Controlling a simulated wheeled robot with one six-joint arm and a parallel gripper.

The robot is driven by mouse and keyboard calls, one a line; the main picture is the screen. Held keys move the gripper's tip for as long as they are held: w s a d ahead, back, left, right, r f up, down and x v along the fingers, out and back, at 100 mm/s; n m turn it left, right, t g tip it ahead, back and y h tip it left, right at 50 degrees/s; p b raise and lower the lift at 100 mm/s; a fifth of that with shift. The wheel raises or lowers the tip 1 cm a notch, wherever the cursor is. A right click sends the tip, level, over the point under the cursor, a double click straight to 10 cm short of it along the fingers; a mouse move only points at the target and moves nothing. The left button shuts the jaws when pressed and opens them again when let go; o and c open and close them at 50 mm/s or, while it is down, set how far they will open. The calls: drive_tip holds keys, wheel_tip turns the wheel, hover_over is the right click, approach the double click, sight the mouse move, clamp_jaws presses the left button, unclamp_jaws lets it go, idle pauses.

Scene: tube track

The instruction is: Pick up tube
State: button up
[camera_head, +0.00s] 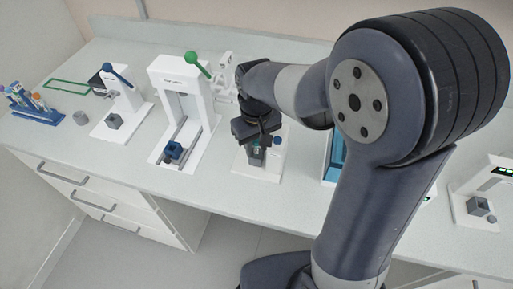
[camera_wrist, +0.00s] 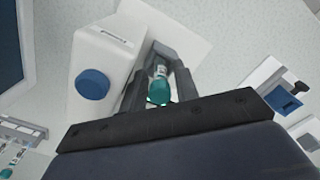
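A tube with a teal cap (camera_wrist: 158,90) shows between the two fingers of my gripper (camera_wrist: 160,74) in the wrist view. The fingers stand on either side of the tube, close to it, and I cannot tell whether they press on it. In the head view my gripper (camera_head: 257,137) is low over a small white station (camera_head: 243,166) with a blue knob (camera_head: 277,140). The tube's lower end is hidden, so I cannot tell whether it rests in the station.
A white press with a green-knobbed lever (camera_head: 180,75) and a device with a blue-knobbed lever (camera_head: 128,98) stand to the left. A blue tube rack (camera_head: 38,112) is at the far left. Another white station (camera_head: 478,206) stands at the right. The counter front edge is close.

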drive_tip(key=c, duration=0.6)
wheel_tip(320, 180, up, 10)
drive_tip(key=shift+r, duration=0.1)
idle(0.4)
drive_tip(key=n, duration=0.4)
drive_tip(key=shift+f+n, duration=0.2)
drive_tip(key=shift+n, duration=0.1)
drive_tip(key=n, duration=0.5)
drive_tip(key=shift+f+n, duration=0.1)
drive_tip(key=shift+n, duration=0.2)
drive_tip(key=n, duration=0.5)
drive_tip(key=shift+f+n, duration=0.1)
drive_tip(key=shift+n, duration=0.2)
drive_tip(key=n, duration=0.4)
drive_tip(key=shift+f+b, duration=0.15)
drive_tip(key=shift+b, duration=0.15)
